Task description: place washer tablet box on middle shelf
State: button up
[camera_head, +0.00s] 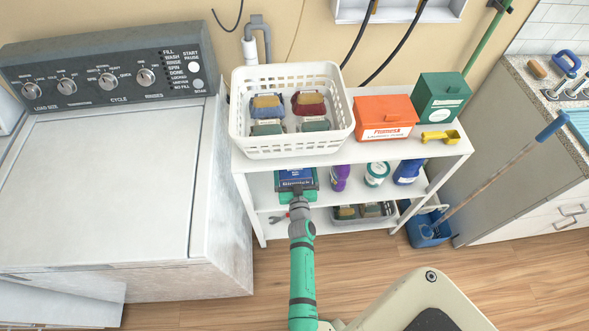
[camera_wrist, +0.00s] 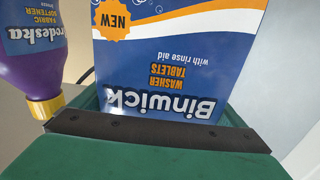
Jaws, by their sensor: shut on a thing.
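The washer tablet box (camera_wrist: 180,60), blue and white with the label "Binwick", fills the middle of the wrist view and appears upside down there. In the head view the box (camera_head: 296,176) is at the left part of the middle shelf (camera_head: 262,187), under the top shelf's front edge. My gripper (camera_head: 297,186) is shut on the box at the front of the middle shelf. In the wrist view a green finger with a dark pad (camera_wrist: 155,138) lies across the box's near face. Whether the box's base touches the shelf is hidden.
A white basket (camera_head: 292,146) sits on the top shelf. The washing machine (camera_head: 110,190) stands left. Clear shelf shows left of the box.

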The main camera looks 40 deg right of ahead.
jog(key=shift+f, duration=1.55)
jog(key=o, duration=1.4)
